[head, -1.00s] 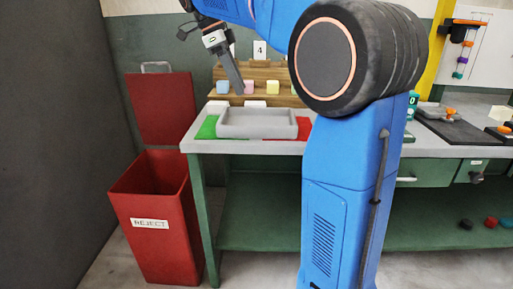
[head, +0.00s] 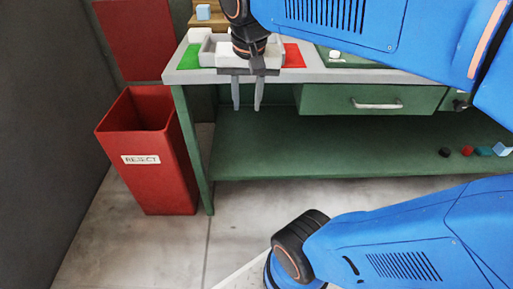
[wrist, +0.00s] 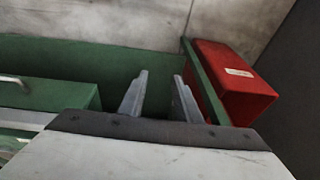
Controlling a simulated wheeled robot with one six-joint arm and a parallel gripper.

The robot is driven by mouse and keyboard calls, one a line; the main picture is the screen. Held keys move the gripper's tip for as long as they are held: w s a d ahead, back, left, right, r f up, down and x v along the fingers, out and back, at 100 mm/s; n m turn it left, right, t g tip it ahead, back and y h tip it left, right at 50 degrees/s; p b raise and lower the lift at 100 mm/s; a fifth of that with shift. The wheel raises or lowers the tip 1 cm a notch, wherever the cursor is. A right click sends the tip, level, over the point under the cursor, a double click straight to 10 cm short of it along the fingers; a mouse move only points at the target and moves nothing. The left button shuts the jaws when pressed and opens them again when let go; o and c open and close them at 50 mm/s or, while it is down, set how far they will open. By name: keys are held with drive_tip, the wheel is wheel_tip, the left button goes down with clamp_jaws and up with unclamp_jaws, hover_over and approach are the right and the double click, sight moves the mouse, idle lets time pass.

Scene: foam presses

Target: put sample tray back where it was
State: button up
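The light grey sample tray (head: 207,52) lies on the bench top between a green mat (head: 187,58) and a red mat (head: 294,56) in the head view. My wrist and gripper hide much of its middle and right side. My gripper (head: 247,106) points downward in front of the bench's front edge, with its fingers below the level of the bench top. The two fingers stand apart with nothing between them. They also show apart and empty in the wrist view (wrist: 160,76), where the tray is not seen.
A red reject bin (head: 150,165) stands on the floor left of the bench. A white block (head: 200,35) sits behind the tray, and a light blue cube (head: 203,12) sits on a wooden stand. The bench has a green drawer (head: 330,99) and a lower shelf (head: 300,150) with small pieces at right.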

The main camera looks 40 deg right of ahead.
drive_tip(key=s+a+f+n+t+y, duration=0.1)
drive_tip(key=s+a+f+n+t, duration=0.1)
drive_tip(key=s+f+n, duration=0.4)
wheel_tip(320, 180, down, 4)
drive_tip(key=shift+s+f+n, duration=0.25)
drive_tip(key=shift+s+n, duration=0.05)
drive_tip(key=shift+s, duration=0.2)
idle(0.6)
